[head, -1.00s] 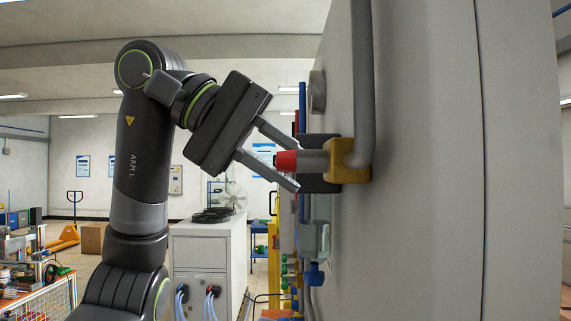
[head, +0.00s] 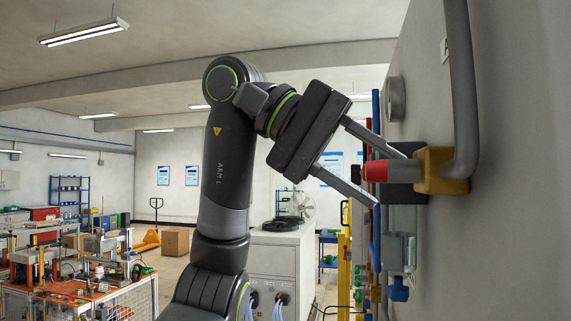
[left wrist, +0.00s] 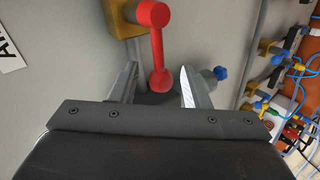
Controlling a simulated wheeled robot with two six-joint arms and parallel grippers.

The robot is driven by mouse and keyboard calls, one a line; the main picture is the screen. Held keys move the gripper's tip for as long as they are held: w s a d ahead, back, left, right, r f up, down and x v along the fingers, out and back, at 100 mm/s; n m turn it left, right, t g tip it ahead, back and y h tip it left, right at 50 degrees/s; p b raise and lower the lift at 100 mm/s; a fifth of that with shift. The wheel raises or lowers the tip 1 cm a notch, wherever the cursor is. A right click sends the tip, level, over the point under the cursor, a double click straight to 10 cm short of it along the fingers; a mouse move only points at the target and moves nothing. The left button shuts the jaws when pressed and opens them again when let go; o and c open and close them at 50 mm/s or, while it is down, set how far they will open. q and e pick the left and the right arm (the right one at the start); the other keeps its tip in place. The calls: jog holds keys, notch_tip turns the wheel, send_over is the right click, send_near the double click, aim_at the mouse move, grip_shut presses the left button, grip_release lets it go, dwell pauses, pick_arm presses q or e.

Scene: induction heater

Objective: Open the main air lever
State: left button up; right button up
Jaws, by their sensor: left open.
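The main air lever is a red handle on a yellow valve body (head: 440,171) fixed to the grey cabinet wall. In the head view its red end (head: 376,171) points away from the wall. In the left wrist view the lever (left wrist: 156,48) runs from the yellow body (left wrist: 120,20) down to a rounded end between my fingers. My left gripper (head: 389,180) is open, its fingers on either side of the lever's end; it also shows in the left wrist view (left wrist: 158,75). I cannot tell whether a finger touches the lever. My right gripper is not in view.
A grey pipe (head: 463,80) runs up from the valve along the cabinet wall (head: 520,200). A blue valve (head: 399,289) sits below. A light cabinet (head: 300,258) with a fan stands behind my arm. A workbench (head: 60,288) is at the left.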

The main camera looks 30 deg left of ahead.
pick_arm(q)
jog(key=s+a, duration=0.2)
jog(key=a, duration=0.4)
jog(key=s+a+r, duration=0.1)
jog(key=s+a, duration=0.1)
jog(key=a, duration=0.5)
jog(key=shift+s+a+r, duration=0.15)
jog(key=shift+s, duration=0.2)
